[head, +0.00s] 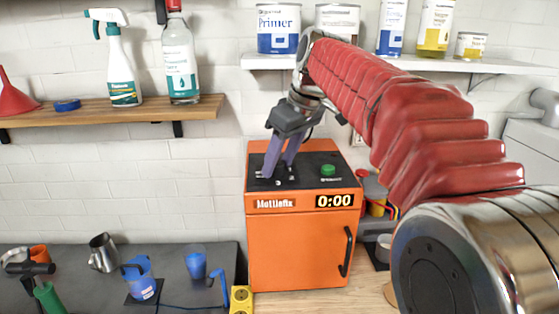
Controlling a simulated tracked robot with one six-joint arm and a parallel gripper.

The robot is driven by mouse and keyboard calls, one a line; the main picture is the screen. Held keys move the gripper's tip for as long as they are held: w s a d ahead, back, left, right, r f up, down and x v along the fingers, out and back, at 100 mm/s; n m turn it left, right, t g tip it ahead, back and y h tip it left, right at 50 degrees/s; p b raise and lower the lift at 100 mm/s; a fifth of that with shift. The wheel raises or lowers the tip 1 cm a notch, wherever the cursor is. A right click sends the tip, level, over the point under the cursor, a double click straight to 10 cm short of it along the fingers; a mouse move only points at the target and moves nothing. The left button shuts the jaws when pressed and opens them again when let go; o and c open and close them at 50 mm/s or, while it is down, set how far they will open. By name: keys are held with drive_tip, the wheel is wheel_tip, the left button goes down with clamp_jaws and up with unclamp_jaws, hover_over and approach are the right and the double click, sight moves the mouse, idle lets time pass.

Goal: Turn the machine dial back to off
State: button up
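The machine is an orange box (290,250) labelled "Mattiefix", standing on the bench with a black top panel (310,165). Its front display (335,200) reads 0:00. A green button (328,170) sits on the right of the top panel. My gripper (277,174) points down at the left part of the panel, where the dial's markings show. Its purple-grey fingers cover the dial, so the dial's own position is hidden. I cannot tell whether the fingers are closed on it.
A black door handle (347,251) sticks out at the machine's front right. A wooden shelf (150,108) with bottles is at the left, a white shelf (520,66) with cans behind my arm. A dark mat (70,290) holds cups and a pitcher (103,252). A yellow socket block (241,299) stands close by.

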drive_tip(key=shift+r, duration=0.1)
drive_tip(key=v, duration=1.3)
drive_tip(key=shift+s+d+r, duration=0.15)
drive_tip(key=shift+r, duration=0.05)
drive_tip(key=shift+s, duration=0.15)
drive_tip(key=s+d+f+m+t+h, duration=0.1)
drive_tip(key=s+d+f+m, duration=0.1)
drive_tip(key=s+f, duration=0.6)
drive_tip(key=s+d+f+m+h, duration=0.1)
drive_tip(key=s+d+f+m, duration=0.2)
drive_tip(key=s+f, duration=0.5)
drive_tip(key=s+d+f+m+t+h, duration=0.1)
drive_tip(key=s+f+m, duration=0.3)
drive_tip(key=s+f, duration=0.4)
drive_tip(key=shift+s+d+f+t, duration=0.15)
drive_tip(key=shift+d+f, duration=0.1)
drive_tip(key=shift+f, duration=0.8)
drive_tip(key=shift+s+d+f+t, duration=0.1)
drive_tip(key=shift+d+f, duration=0.1)
drive_tip(key=shift+f, duration=0.85)
drive_tip(key=shift+s+d+f+t, duration=0.15)
drive_tip(key=shift+d+f, duration=0.1)
drive_tip(key=shift+f, duration=0.85)
drive_tip(key=shift+c, duration=0.3)
